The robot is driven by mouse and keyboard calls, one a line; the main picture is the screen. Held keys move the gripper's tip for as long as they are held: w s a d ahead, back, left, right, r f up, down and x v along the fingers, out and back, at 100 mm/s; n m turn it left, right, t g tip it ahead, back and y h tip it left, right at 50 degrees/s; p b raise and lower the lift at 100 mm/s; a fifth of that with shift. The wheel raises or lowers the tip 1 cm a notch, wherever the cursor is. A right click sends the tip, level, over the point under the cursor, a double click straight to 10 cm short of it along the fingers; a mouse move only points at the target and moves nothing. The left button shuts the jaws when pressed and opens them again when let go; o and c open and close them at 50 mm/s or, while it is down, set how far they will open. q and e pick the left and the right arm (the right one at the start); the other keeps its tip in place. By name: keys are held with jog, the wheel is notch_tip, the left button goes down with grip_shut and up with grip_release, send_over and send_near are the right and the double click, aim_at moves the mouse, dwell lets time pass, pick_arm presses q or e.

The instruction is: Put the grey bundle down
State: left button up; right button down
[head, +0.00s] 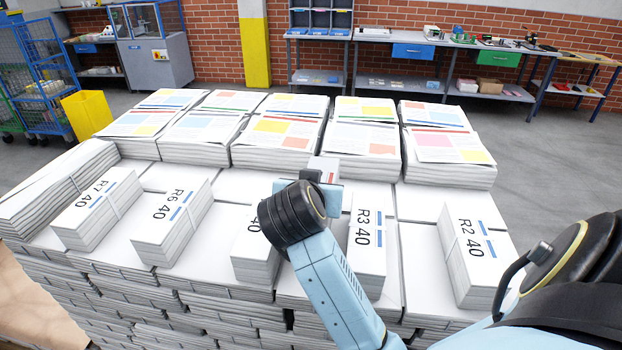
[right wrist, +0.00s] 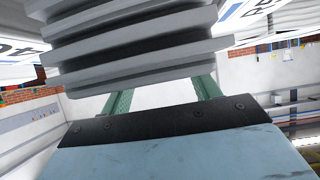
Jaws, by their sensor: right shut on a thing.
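In the right wrist view a grey layered bundle (right wrist: 140,55) with dark bands between its layers fills the upper middle. My right gripper (right wrist: 163,96), with green fingers, is shut on it. In the head view my right arm reaches over the pile, and the gripper (head: 325,178) is mostly hidden behind its black wrist. The held bundle cannot be made out clearly there. Below the wrist lies a bundle (head: 250,262) whose label is partly hidden, with the R3 40 bundle (head: 366,262) to its right. My left gripper is not in view.
Bundles R7 40 (head: 97,210), R6 40 (head: 172,222) and R2 40 (head: 475,250) lie on the large paper pile (head: 205,282). Several taller stacks with coloured top sheets (head: 280,128) stand along its back. White gaps show between the labelled bundles.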

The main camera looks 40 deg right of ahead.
jog(key=shift+w+f+b, duration=0.15)
jog(key=shift+f+b, duration=0.15)
jog(key=shift+f, duration=1.6)
jog(key=shift+c, duration=1.8)
grip_release()
jog(key=shift+f, duration=0.2)
